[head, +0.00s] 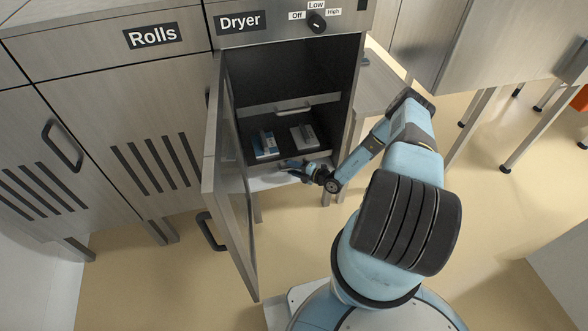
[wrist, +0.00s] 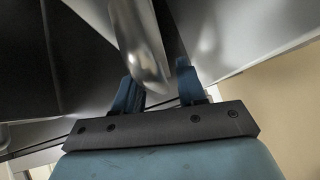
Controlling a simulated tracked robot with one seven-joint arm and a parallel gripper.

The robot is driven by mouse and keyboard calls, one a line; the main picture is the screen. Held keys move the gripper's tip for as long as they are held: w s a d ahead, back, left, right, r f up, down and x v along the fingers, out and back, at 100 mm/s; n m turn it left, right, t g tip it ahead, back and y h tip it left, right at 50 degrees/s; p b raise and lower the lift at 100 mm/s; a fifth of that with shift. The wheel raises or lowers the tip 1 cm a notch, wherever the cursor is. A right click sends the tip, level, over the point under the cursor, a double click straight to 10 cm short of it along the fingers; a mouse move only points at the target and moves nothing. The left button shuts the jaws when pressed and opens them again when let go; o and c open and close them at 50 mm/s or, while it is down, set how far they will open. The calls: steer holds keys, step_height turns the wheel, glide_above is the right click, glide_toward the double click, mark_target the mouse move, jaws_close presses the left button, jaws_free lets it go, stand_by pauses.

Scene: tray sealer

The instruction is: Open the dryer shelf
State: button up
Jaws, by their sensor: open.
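The dryer (head: 239,22) stands with its glass-panelled door (head: 232,170) swung open to the left. Inside, an upper shelf front (head: 262,113) carries a bar handle (head: 293,108). Below it, a lower shelf front (head: 265,180) is at the bottom of the opening. My gripper (head: 298,169) is at this lower front. In the wrist view, a shiny metal handle (wrist: 143,45) reaches between the blue fingers of my gripper (wrist: 160,88), closer to the left finger. A gap shows at the right finger, and the jaws are open. Contact with the left finger is unclear.
Packets (head: 264,146) and (head: 303,137) lie inside the dryer. A control knob (head: 317,22) sits above the opening. The Rolls cabinet (head: 120,110) is at left. A small side table (head: 380,85) stands right of the dryer. Floor (head: 490,215) is clear at right.

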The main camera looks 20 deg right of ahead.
jaws_close()
steer(key=shift+s, duration=0.15)
stand_by(0.4)
